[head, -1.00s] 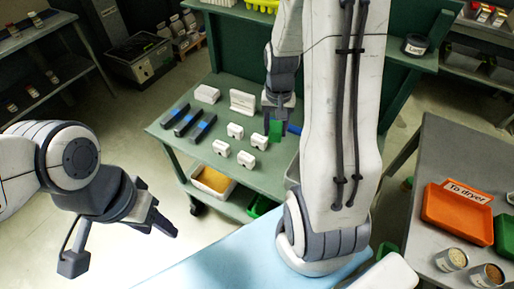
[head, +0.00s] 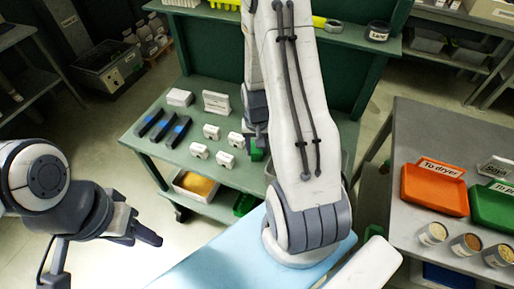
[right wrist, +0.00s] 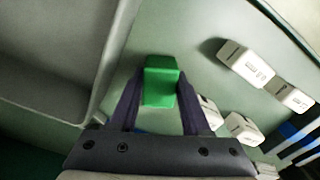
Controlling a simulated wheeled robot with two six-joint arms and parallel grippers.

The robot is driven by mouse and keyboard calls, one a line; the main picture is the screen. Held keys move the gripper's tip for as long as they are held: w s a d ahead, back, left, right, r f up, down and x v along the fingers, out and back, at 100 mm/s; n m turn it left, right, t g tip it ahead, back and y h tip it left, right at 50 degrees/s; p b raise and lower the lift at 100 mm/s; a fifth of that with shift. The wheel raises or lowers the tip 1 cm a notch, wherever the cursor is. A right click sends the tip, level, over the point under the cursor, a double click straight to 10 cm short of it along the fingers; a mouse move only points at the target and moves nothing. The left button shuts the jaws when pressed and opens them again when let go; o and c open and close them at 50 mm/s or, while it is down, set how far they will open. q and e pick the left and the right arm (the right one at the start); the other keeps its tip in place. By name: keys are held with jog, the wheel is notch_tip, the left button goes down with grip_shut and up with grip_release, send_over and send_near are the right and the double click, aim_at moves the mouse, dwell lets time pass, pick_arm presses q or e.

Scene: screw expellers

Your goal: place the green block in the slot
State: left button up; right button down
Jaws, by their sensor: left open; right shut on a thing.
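A green block (right wrist: 160,82) sits between the fingers of my right gripper (right wrist: 160,100) in the right wrist view. The gripper is shut on it. In the head view, the block (head: 256,154) is partly hidden under my right gripper (head: 256,142), at the right of the green bench, beside the small white blocks. Several small white blocks (head: 211,132) with dark marks stand on the bench; I cannot tell which place is the slot. My left gripper (head: 106,254) is open and empty at the lower left, away from the bench.
Dark bars with blue parts (head: 164,128) and white boxes (head: 180,97) lie on the green bench (head: 150,155). A grey bin's wall (right wrist: 55,55) is close left of my right gripper. An orange tray (head: 434,190) and green tray (head: 495,207) lie on the right table.

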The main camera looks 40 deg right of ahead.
jog(key=shift+f, duration=0.2)
jog(key=shift+c, duration=1.8)
grip_release()
jog(key=shift+r, duration=0.1)
jog(key=shift+r, duration=0.1)
